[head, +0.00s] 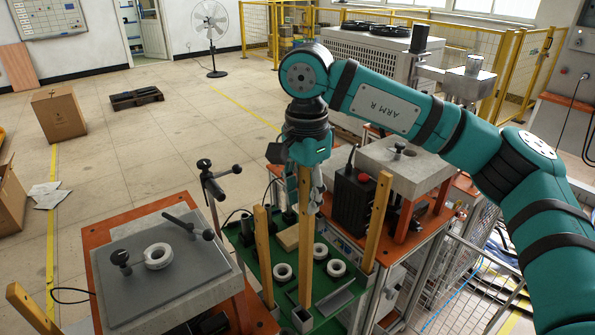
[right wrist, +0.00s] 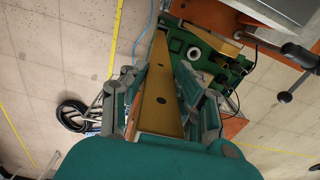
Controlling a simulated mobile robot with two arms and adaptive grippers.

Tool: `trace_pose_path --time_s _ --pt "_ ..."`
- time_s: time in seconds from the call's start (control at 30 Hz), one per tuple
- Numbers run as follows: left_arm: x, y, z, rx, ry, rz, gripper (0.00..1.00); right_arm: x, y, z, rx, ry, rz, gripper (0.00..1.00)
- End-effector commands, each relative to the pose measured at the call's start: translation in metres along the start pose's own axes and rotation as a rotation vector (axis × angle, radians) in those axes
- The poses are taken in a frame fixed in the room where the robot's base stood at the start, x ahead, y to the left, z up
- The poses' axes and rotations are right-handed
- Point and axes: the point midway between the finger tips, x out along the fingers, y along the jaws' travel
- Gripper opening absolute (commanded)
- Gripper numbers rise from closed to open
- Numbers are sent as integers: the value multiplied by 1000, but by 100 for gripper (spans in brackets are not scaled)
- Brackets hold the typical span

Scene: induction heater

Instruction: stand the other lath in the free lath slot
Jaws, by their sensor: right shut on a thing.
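My right gripper (head: 310,185) is shut on a long wooden lath (head: 305,245), which hangs nearly upright below it. In the right wrist view the lath (right wrist: 162,100) runs between the two fingers (right wrist: 170,92). Its lower end is at a small grey square slot (head: 302,319) at the front of the green board (head: 335,313); I cannot tell whether the end is inside or just above it. Another lath (head: 263,245) stands to the left and another (head: 377,225) to the right. My left gripper is not in view.
White rings (head: 336,268) and a wooden block (head: 289,237) lie on the green board. A grey plate with a ring (head: 158,257) and clamp levers (head: 205,180) stands left. A black box with a red button (head: 355,195) stands right. A wooden piece (head: 30,310) shows at lower left.

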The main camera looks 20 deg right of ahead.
Motion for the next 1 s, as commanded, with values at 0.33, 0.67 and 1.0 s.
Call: trace_pose_path --time_s 0.33,0.67,1.0 --pt "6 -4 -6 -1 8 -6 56 -3 -1 1 32 0 -2 0" --pt "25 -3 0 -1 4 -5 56 26 -1 1 32 0 -3 0" --pt "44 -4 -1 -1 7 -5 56 55 -1 1 31 -1 -4 0"
